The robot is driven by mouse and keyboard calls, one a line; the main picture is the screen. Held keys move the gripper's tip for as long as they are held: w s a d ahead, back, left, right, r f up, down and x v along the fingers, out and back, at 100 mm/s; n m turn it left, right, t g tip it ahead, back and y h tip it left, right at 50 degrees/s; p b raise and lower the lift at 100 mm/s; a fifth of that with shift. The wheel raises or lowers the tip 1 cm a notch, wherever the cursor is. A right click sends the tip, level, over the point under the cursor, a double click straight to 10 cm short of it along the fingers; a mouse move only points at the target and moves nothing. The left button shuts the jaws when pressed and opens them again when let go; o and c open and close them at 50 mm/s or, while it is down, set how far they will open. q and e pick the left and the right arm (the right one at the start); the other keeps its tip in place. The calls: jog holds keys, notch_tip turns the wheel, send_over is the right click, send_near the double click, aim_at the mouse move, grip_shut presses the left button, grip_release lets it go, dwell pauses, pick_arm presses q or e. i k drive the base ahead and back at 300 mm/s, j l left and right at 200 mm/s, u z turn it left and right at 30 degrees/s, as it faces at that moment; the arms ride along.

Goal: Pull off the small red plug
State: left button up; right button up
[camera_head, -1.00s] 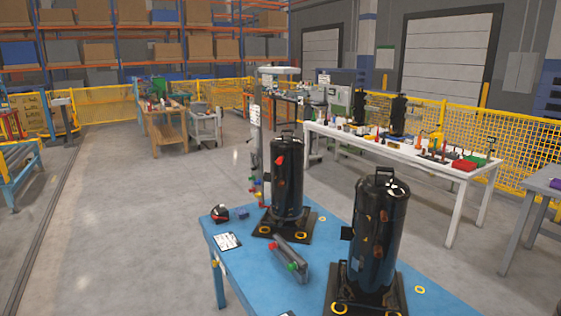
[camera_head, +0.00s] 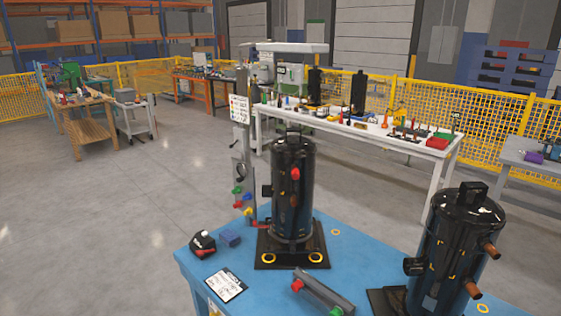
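A small red plug (camera_head: 295,174) sits on the upper side of the black cylindrical compressor (camera_head: 296,215), which stands upright on a dark base plate on the blue table (camera_head: 215,261). Another red cap (camera_head: 297,285) shows on a grey bar-shaped part (camera_head: 322,292) lying in front, with a green cap (camera_head: 336,311) at its other end. A second black compressor (camera_head: 458,240) stands at the right with bare copper stubs. Neither of my grippers is in view.
A red-black tool (camera_head: 202,244), a blue block (camera_head: 230,238) and a label sheet (camera_head: 225,286) lie on the blue table's left part. A post (camera_head: 241,150) with coloured caps stands behind. A white table (camera_head: 445,178) with many parts is farther back.

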aim_at(296, 173)
jog(key=i+j, duration=0.15)
jog(key=j, duration=0.15)
jog(key=i+j+z, duration=0.15)
jog(key=j, duration=0.2)
jog(key=i+j, duration=0.2)
jog(key=i+j+z, duration=0.15)
jog(key=j, duration=0.3)
jog(key=i+j, duration=0.15)
jog(key=j, duration=0.2)
jog(key=i+j+z, duration=0.15)
jog(key=j, duration=0.2)
jog(key=i+j, duration=0.1)
jog(key=j, duration=0.25)
jog(key=z, duration=0.05)
